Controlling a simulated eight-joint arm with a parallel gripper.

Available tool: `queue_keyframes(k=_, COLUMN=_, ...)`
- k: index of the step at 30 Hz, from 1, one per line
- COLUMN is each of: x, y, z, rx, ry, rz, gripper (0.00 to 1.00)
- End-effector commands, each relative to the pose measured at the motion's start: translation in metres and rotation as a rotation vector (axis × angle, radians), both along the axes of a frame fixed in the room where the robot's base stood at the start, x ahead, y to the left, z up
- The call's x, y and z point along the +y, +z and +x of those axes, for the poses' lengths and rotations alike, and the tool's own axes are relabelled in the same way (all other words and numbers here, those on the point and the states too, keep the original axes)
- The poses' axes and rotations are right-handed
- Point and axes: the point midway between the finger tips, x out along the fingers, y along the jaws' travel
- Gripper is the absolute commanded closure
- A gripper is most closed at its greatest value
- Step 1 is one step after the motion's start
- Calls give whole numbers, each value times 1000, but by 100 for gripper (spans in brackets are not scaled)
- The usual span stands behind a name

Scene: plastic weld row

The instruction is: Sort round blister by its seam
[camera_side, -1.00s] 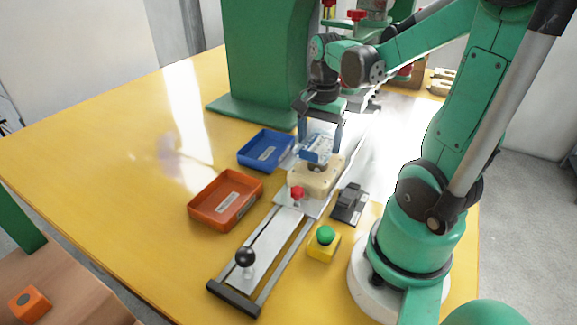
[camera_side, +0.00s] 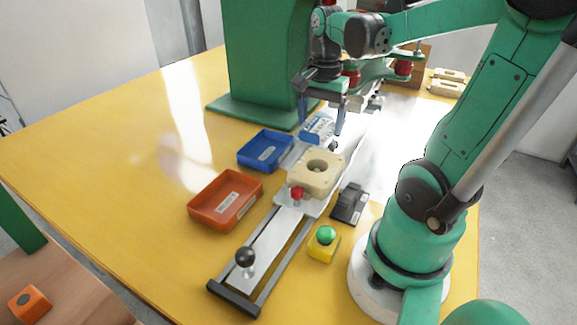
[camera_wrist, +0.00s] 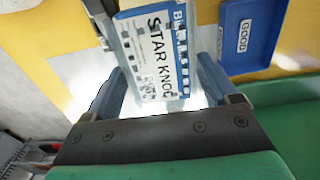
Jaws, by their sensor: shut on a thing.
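The blister pack is a blue and white card (camera_side: 316,127) in the side view, held off the table. In the wrist view its card (camera_wrist: 163,50) reads "STAR KNO" and stands between the fingers; the clear round part and its seam cannot be made out. My gripper (camera_side: 319,131) is shut on the pack, behind and above the cream nest (camera_side: 327,182), whose round hollow is uncovered. It also shows in the wrist view (camera_wrist: 160,72). A blue tray (camera_side: 279,166) lies left of the nest; the wrist view shows its "GOOD" label. An orange tray (camera_side: 207,217) lies nearer.
The nest sits on a slide rail (camera_side: 259,236) with a black knob (camera_side: 245,257) at its near end. A yellow box with a green button (camera_side: 325,235) and a dark clamp-like block (camera_side: 349,204) stand to the right. The table's left side is clear.

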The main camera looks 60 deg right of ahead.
Motion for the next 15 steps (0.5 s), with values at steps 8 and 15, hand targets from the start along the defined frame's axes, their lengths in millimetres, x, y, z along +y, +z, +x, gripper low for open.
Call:
queue_keyframes(k=8, x=0, y=19, z=0, rx=0, ry=0, rz=0, gripper=53)
queue_keyframes(k=15, x=0, y=30, z=0, rx=0, ry=0, rz=0, gripper=53)
